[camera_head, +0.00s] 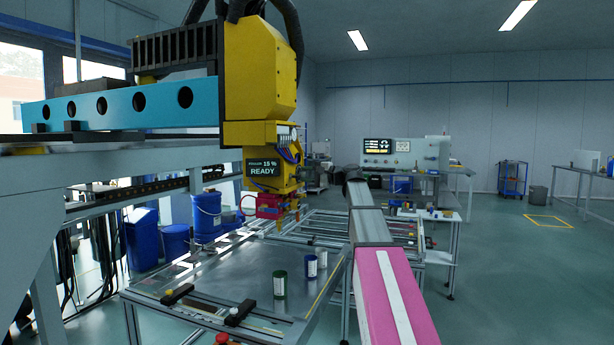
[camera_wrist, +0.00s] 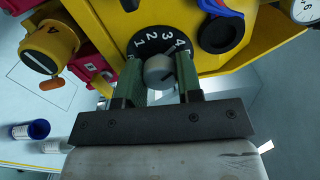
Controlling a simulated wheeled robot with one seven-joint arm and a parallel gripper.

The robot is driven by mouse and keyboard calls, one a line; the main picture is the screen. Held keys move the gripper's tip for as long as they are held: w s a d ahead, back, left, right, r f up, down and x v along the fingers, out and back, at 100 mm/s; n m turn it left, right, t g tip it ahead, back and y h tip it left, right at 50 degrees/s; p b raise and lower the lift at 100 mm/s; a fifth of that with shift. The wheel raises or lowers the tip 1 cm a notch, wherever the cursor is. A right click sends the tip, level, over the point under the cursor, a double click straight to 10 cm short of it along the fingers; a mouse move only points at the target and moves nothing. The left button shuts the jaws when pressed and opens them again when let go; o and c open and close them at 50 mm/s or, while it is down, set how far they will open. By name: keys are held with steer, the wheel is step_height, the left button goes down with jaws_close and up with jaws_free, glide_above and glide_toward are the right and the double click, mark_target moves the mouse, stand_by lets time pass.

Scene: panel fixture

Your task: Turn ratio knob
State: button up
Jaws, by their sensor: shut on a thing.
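The ratio knob (camera_wrist: 160,71) is a small grey round knob on a black dial (camera_wrist: 158,38) marked with numbers 1 to 4, on the yellow machine body (camera_wrist: 262,35). My gripper (camera_wrist: 159,78) has its two green fingers on either side of the knob and is shut on it. A dark mark shows on the knob's face, but I cannot tell exactly which number it points to. In the head view the yellow machine (camera_head: 262,75) carries a screen (camera_head: 263,168) reading 15 % READY. The knob and my fingers cannot be made out there.
Close by in the wrist view are a yellow knob (camera_wrist: 50,48), a blue lever (camera_wrist: 221,8), a black round cap (camera_wrist: 219,35) and a white gauge (camera_wrist: 306,10).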

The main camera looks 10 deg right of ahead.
steer(key=n, duration=0.5)
steer(key=shift+n, duration=0.3)
stand_by(0.4)
steer(key=o, duration=0.9)
steer(key=v, duration=1.1)
